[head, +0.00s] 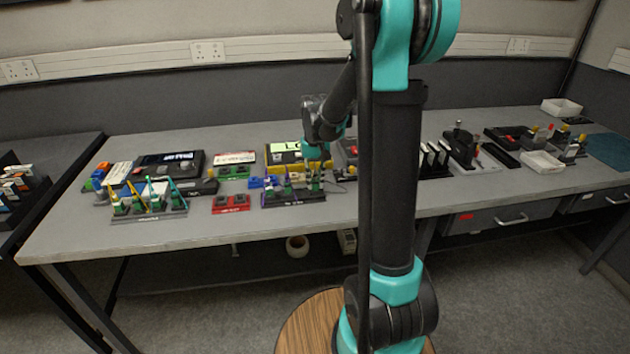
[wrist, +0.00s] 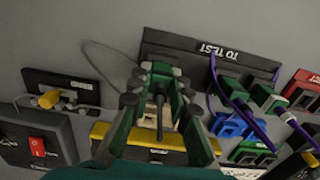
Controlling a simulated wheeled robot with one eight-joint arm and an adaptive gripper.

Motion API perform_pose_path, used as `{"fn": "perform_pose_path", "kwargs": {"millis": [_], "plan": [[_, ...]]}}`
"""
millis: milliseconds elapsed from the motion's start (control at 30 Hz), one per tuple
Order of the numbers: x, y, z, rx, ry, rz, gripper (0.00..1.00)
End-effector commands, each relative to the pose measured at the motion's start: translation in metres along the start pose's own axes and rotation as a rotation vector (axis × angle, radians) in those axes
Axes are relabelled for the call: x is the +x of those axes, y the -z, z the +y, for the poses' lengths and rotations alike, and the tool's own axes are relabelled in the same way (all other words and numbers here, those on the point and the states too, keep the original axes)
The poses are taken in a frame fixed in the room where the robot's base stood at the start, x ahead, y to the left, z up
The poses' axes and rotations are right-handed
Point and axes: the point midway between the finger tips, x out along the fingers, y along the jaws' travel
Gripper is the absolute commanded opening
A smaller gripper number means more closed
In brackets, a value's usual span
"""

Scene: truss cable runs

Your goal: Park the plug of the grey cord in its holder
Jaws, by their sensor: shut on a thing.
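The thin grey cord (wrist: 92,62) loops out to the left of the fingers over the bare bench. The black rack marked TO TEST (wrist: 190,48) lies beside the fingertips, its left end partly hidden by them. I cannot tell whether the plug touches the rack. In the head view, my gripper (head: 314,180) is low over the right part of that rack (head: 292,198).
Green plugs (wrist: 262,95) with purple cords stand at the rack's right. Blue (wrist: 230,124) and red (wrist: 302,88) sockets lie nearby. A yellow-edged device (wrist: 115,134) lies below the gripper; a black holder with a yellow piece (wrist: 48,99) is at left. Bare bench lies at upper left.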

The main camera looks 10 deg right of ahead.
Motion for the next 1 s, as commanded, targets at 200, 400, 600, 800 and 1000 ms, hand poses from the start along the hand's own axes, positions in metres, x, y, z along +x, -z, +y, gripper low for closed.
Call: {"fn": "perform_pose_path", "kwargs": {"millis": [200,400,600,800,1000], "plan": [[0.0,-0.0001,0.0,0.0,0.0,0.0,0.0],[0.0002,-0.0001,0.0,0.0,0.0,0.0,0.35],[0.0002,0.0,0.0,0.0,0.0,0.0,0.42],[0.0002,0.0,0.0,0.0,0.0,0.0,0.42],[-0.0036,-0.0001,0.0,0.0,0.0,0.0,0.42]]}}
